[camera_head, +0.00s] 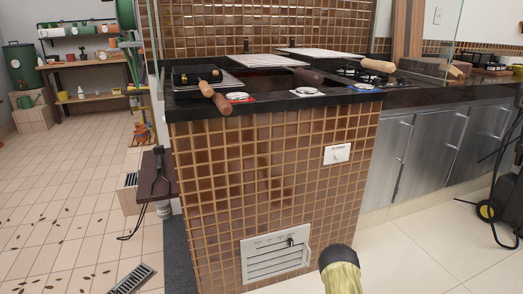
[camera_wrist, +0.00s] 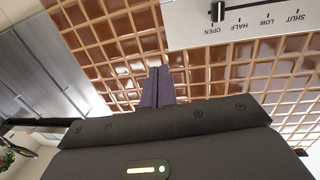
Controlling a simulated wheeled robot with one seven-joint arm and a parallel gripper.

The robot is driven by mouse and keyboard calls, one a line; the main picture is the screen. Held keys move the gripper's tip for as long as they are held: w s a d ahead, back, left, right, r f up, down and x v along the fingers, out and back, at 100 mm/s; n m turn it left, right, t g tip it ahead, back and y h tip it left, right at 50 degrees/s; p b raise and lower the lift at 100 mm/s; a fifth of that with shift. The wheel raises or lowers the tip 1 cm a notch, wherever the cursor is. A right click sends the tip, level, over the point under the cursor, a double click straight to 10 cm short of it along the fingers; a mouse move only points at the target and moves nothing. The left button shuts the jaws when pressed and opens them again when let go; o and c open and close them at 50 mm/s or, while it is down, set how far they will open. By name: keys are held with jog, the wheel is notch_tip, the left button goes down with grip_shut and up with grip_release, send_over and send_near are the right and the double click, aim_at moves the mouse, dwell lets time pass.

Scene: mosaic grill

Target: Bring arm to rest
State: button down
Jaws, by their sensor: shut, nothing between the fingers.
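My gripper (camera_wrist: 158,86) shows in the wrist view. Its two dark fingers are together, with nothing between them. They point toward the brown mosaic wall (camera_wrist: 210,75) of the grill, and the gap to the tiles cannot be judged. The white vent panel (camera_wrist: 245,28) with a black slider (camera_wrist: 217,12) is at the upper right of that view, to the right of the fingers. The slider is by the word OPEN. In the head view the grill's mosaic front (camera_head: 230,185) stands in the middle, with the vent panel (camera_head: 275,257) low on it. My gripper cannot be made out in the head view.
Wooden-handled tools (camera_head: 216,97) lie on the dark counter (camera_head: 270,107) atop the grill. A small side shelf (camera_head: 158,175) juts out at its left. Metal cabinets (camera_head: 425,150) and a black machine (camera_head: 507,205) with a yellow wheel are at right. Tiled floor (camera_head: 75,200) is largely open at left.

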notch_tip(320, 180, up, 13)
jog(key=m+g+h+p, duration=0.2)
jog(key=g+h, duration=0.1)
jog(key=h, duration=0.1)
jog(key=s+a+r+m+g+p, duration=0.1)
jog(key=s+a+r+g+p, duration=0.15)
jog(key=s+r, duration=0.4)
jog(key=s+a+r+n+g+y+p, duration=0.1)
jog(key=s+a+r+g+p, duration=0.3)
jog(key=s, duration=0.6)
jog(key=s+a+r+g+b, duration=0.1)
jog(key=s+a+r+g, duration=0.1)
jog(key=s+a+r, duration=0.6)
jog(key=s+a+r+n+g+y+p, duration=0.1)
jog(key=s+a+r+g+p, duration=0.15)
jog(key=s, duration=0.95)
notch_tip(320, 180, up, 38)
jog(key=p, duration=3.7)
jog(key=shift+s+d+r+g, duration=0.2)
jog(key=shift+d+g, duration=0.1)
jog(key=shift+g, duration=0.1)
